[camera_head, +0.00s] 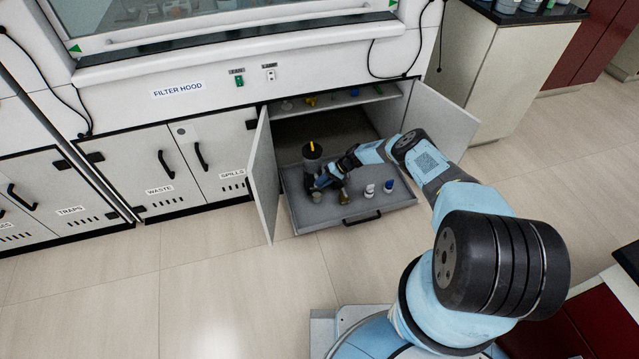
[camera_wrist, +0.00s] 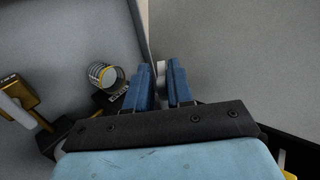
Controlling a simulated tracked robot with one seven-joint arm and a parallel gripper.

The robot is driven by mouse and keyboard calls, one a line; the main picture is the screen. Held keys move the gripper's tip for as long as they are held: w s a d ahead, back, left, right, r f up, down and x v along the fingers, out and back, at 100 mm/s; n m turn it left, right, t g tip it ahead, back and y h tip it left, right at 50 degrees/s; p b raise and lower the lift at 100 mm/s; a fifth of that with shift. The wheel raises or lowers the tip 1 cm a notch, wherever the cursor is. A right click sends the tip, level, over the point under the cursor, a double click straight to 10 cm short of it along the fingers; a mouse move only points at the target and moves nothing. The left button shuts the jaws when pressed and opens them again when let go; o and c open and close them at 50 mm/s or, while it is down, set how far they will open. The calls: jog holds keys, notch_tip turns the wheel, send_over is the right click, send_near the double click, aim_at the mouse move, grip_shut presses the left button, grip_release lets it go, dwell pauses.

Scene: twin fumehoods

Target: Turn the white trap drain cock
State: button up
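My gripper (camera_head: 324,181) reaches down into the open cupboard, low beside a dark cylinder with a yellow top (camera_head: 312,150) on the pulled-out tray. In the wrist view my gripper's two blue fingers (camera_wrist: 161,86) are close together with a narrow gap. A small whitish piece (camera_wrist: 160,71) shows in that gap, near the fingertips. It may be the white drain cock; its shape is mostly hidden by the fingers. I cannot tell whether the fingers touch it. The rest of the trap is not clear in either view.
The wrist view shows a ribbed clear cylinder (camera_wrist: 103,75) and a brass-coloured fitting (camera_wrist: 18,97) at left. Floor in front is clear.

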jog(key=shift+o, duration=1.1)
jog(key=shift+w+r, duration=0.1)
jog(key=v, duration=1.3)
jog(key=shift+d, duration=0.25)
jog(key=shift+w+r, duration=0.1)
jog(key=shift+r, duration=0.15)
